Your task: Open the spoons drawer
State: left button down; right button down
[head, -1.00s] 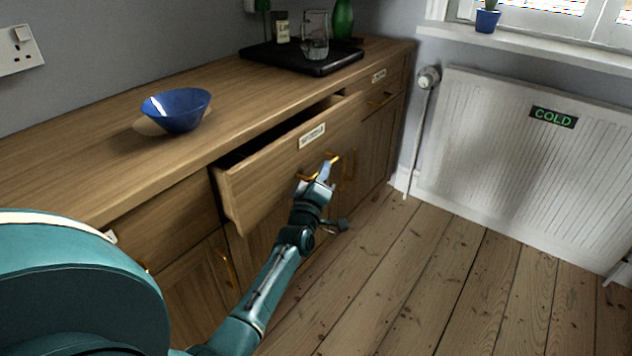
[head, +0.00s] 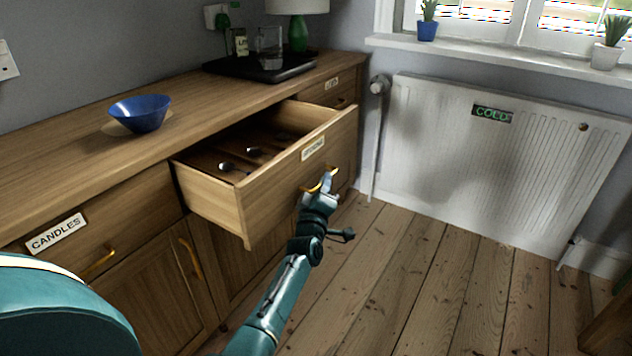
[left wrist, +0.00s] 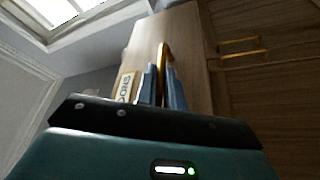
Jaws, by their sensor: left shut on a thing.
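The spoons drawer (head: 258,200) stands well out of the wooden sideboard, with several spoons (head: 228,168) lying inside. Its front carries a small white label (head: 313,148), which also shows in part in the left wrist view (left wrist: 126,88). My left gripper (head: 326,185) is shut on the drawer's brass handle (head: 313,188). In the left wrist view the two blue-grey fingers (left wrist: 161,88) stand either side of the brass handle (left wrist: 163,55). My right gripper is not in view.
A blue bowl (head: 140,113) and a black tray (head: 262,68) with a glass stand on the sideboard top. The candles drawer (head: 100,228) at left is shut. A white radiator (head: 490,170) is at the right wall. Floorboards (head: 430,280) in front are clear.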

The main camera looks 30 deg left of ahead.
pick_arm(q)
jog(key=shift+s+d, duration=0.15)
jog(key=shift+d, duration=1.7)
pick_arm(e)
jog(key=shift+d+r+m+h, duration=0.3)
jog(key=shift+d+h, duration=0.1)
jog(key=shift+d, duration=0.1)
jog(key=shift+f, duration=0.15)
pick_arm(q)
jog(key=c, duration=1.5)
grip_release()
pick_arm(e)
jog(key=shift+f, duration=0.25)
pick_arm(q)
jog(key=shift+r+p, duration=0.1)
jog(key=shift+p, duration=0.25)
